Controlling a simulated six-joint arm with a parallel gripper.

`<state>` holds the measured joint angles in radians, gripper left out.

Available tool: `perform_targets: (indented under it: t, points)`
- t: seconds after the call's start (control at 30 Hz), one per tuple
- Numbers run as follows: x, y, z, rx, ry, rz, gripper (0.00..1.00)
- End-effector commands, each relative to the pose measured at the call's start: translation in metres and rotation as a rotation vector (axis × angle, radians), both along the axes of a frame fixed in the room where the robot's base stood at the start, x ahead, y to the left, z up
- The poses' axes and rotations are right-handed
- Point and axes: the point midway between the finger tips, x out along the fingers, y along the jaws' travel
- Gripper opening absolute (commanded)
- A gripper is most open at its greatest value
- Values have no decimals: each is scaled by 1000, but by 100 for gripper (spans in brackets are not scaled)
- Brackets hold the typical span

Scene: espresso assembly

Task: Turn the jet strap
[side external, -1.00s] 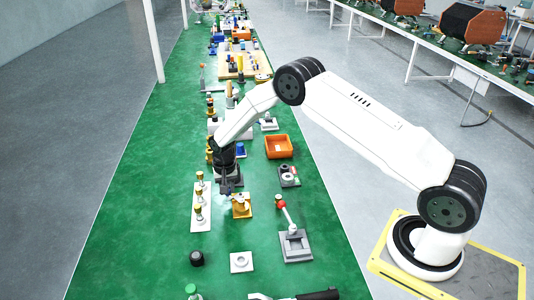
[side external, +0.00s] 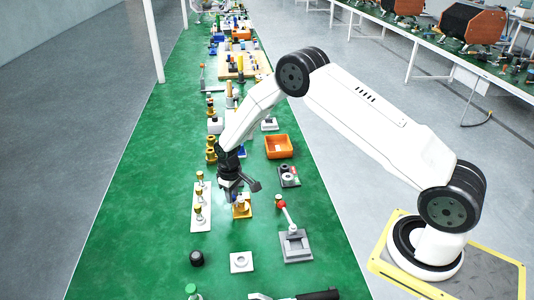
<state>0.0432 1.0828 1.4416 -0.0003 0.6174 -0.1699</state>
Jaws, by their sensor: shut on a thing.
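My gripper (side external: 235,192) is low over the green bench. It is shut at a small grey part on an orange-yellow stand (side external: 242,211), which I take to be the jet strap. The dark gripper body covers much of this part, and its exact shape is too small to make out. The stand sits flat on the bench, just below and right of the gripper.
A white plate with several brass-topped posts (side external: 200,207) is close on the left. A grey lever press with a red knob (side external: 295,245) stands to the lower right. An orange bin (side external: 279,146) and a small grey tray (side external: 288,177) are beyond. The left bench strip is clear.

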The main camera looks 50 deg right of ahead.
Motion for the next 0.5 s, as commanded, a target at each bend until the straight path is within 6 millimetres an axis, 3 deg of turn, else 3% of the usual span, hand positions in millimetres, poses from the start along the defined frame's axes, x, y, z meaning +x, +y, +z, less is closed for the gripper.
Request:
perform_targets:
  t: [0.5]
  points:
    - [-3,0,1,0,-1,88,0]
